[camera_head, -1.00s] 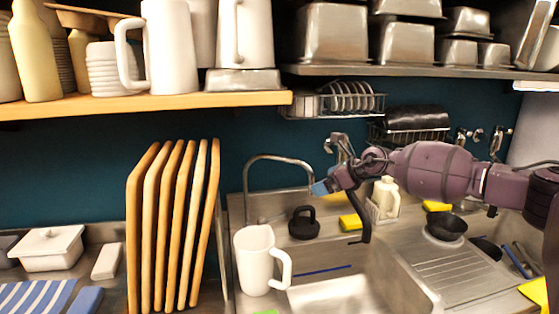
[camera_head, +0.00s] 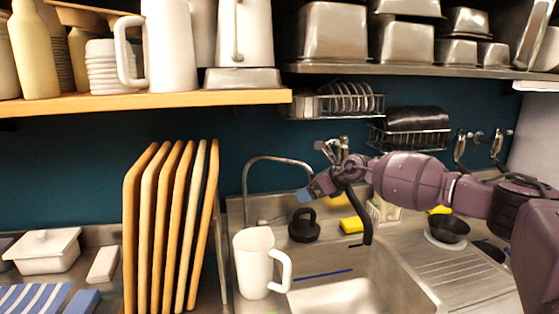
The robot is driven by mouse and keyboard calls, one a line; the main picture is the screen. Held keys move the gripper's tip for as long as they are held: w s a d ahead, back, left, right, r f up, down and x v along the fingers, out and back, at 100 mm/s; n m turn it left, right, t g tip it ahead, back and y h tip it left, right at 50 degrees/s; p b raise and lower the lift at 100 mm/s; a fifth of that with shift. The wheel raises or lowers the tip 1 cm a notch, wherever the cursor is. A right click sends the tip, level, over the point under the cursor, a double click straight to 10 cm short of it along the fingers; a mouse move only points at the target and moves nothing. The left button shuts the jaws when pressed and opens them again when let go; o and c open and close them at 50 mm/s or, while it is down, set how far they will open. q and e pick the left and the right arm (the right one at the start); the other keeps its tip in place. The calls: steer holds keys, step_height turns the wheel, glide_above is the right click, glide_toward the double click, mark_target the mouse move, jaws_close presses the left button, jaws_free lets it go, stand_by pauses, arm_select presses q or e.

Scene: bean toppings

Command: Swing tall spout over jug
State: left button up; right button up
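The tall silver spout (camera_head: 279,158) rises at the back left of the sink and arches to the right. The white jug (camera_head: 254,265) stands upright at the sink's left edge, its handle to the right, in front of the spout and below its arch. My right gripper (camera_head: 307,193) reaches in from the right. Its bluish tip is close to the free end of the spout; I cannot tell whether they touch. Its fingers are too small and overlapped to show whether they are open. My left gripper is not in view.
A dark, shorter spout (camera_head: 366,228) stands behind the sink basin (camera_head: 345,297). A black stopper-like object (camera_head: 304,228) and a yellow sponge (camera_head: 351,225) lie behind the basin. Upright wooden boards (camera_head: 160,235) stand left of the jug. A shelf (camera_head: 150,101) hangs above.

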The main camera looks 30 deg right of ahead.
steer(key=shift+a, duration=0.1)
steer(key=s+a+p, duration=0.2)
steer(key=s+a, duration=0.2)
steer(key=a, duration=0.5)
steer(key=shift+s+a, duration=0.3)
steer(key=shift+a, duration=0.1)
stand_by(0.8)
stand_by(0.4)
